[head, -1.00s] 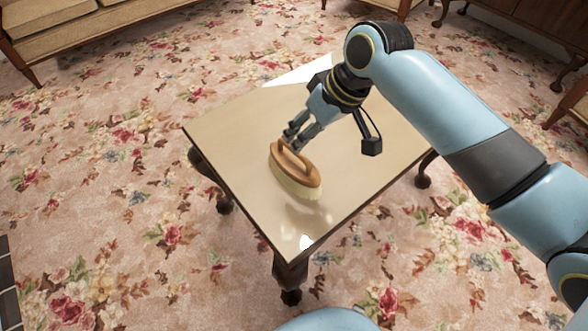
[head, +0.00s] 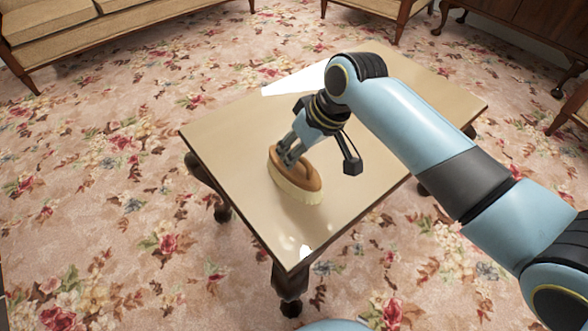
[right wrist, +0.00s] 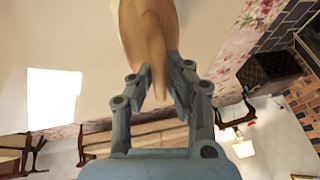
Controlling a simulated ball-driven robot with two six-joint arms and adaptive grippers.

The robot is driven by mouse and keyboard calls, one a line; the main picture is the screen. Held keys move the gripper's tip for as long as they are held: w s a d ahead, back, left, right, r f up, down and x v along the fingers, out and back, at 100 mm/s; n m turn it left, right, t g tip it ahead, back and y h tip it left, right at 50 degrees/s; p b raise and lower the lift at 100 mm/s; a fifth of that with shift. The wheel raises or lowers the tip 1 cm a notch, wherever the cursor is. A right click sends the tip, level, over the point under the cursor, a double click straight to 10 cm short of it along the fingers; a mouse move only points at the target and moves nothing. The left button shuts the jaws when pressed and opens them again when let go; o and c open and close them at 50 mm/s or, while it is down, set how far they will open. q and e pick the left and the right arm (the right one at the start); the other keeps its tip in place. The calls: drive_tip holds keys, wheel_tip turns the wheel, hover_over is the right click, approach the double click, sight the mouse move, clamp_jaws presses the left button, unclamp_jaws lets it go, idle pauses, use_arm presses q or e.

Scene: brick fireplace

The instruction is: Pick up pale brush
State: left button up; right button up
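The pale brush (head: 296,189) lies on the table top, its brown wooden back and handle up and its cream bristles down. My right gripper (head: 287,156) is at the handle, near the brush's far end. In the right wrist view the brush (right wrist: 146,28) runs up between the fingers, and my right gripper (right wrist: 159,72) is open around the narrow brown part, one finger on each side. I cannot make out firm contact. The fingers hide part of the handle in the head view. My left gripper is not in view.
The small wooden table (head: 235,135) has a bare top around the brush, with a bright reflection at its far edge. A sofa (head: 60,30) stands at the back left and a dark cabinet (head: 525,25) at the back right. Floral carpet (head: 110,200) surrounds the table.

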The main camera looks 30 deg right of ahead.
clamp_jaws()
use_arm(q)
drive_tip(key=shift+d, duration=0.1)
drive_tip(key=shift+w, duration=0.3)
use_arm(e)
drive_tip(key=shift+r, duration=0.15)
drive_tip(key=shift+r, duration=0.25)
wheel_tip(320, 180, up, 4)
drive_tip(key=shift+w+r+p, duration=0.1)
drive_tip(key=shift+p, duration=1.1)
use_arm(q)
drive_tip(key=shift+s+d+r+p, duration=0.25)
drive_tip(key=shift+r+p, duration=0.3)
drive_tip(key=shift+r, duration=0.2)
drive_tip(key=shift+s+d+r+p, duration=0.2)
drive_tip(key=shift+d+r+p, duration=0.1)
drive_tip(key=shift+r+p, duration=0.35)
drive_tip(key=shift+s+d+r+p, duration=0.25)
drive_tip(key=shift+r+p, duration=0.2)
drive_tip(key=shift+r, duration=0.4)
use_arm(e)
drive_tip(key=s+d+r, duration=0.3)
drive_tip(key=d+r, duration=0.3)
drive_tip(key=d, duration=0.5)
drive_tip(key=shift+s, duration=0.3)
